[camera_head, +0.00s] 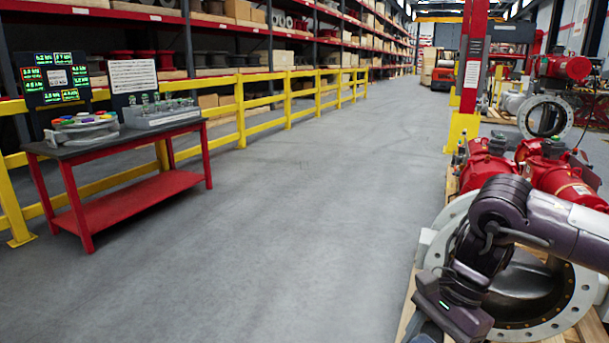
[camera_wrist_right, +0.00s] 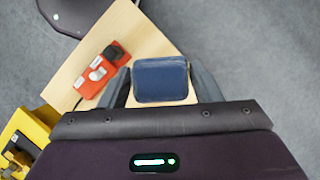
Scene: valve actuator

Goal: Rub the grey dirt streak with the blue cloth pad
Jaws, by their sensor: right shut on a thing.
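The blue cloth pad (camera_wrist_right: 162,80) is a dark blue, rounded rectangle in the right wrist view. My right gripper (camera_wrist_right: 163,87) is shut on it, with one grey finger at each side of the pad. In the head view my right arm comes in from the right, and its dark gripper body (camera_head: 455,308) hangs in front of a large flanged valve (camera_head: 572,318). The fingers are mostly cut off at the lower edge there, and the pad cannot be made out. I see no grey dirt streak in either view. My left gripper is not in view.
In the wrist view a pale wooden surface (camera_wrist_right: 140,45) lies below the pad, bearing a red device (camera_wrist_right: 103,70). A yellow object (camera_wrist_right: 22,130) is at lower left. In the head view a red-legged table (camera_head: 130,140) stands left; the middle floor is clear.

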